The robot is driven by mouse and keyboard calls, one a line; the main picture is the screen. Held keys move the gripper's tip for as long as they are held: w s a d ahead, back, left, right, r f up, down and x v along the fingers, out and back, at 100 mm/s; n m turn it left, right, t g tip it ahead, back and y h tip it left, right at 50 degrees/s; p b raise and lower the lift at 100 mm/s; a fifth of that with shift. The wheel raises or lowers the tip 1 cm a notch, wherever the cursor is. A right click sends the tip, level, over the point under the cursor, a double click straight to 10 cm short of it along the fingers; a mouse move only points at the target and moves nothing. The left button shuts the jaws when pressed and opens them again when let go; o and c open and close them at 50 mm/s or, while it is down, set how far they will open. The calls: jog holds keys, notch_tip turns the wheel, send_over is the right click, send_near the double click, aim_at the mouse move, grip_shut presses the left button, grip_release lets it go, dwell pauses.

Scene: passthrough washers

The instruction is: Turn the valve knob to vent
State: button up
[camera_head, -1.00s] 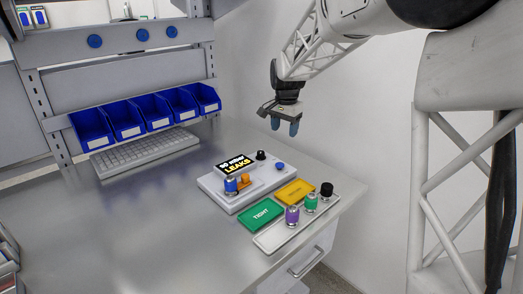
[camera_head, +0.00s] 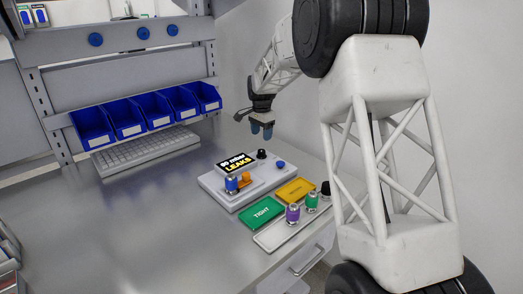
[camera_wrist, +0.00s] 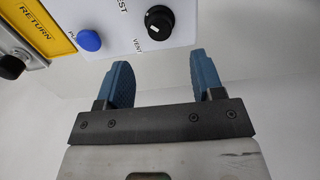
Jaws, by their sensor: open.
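The valve knob (camera_wrist: 159,20) is black with a white pointer mark. It sits on the light panel of the test unit (camera_head: 216,187), beside the printed word VENT in the wrist view. In the head view the knob (camera_head: 262,154) is at the unit's far right corner. My gripper (camera_head: 261,133) is above and behind the knob in the head view. In the wrist view my gripper (camera_wrist: 158,75) is open and empty, its blue fingers apart, with the knob beyond the fingertips and not between them.
A blue button (camera_wrist: 89,40) is beside the knob. A green TIGHT tray (camera_head: 262,213), a yellow tray (camera_head: 295,190) and a white tray (camera_head: 269,242) with several coloured parts lie in front. Blue bins (camera_head: 125,120) stand behind.

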aim_at(261, 150)
dwell(0.3)
jog(key=shift+f, duration=3.85)
jog(key=c, duration=0.9)
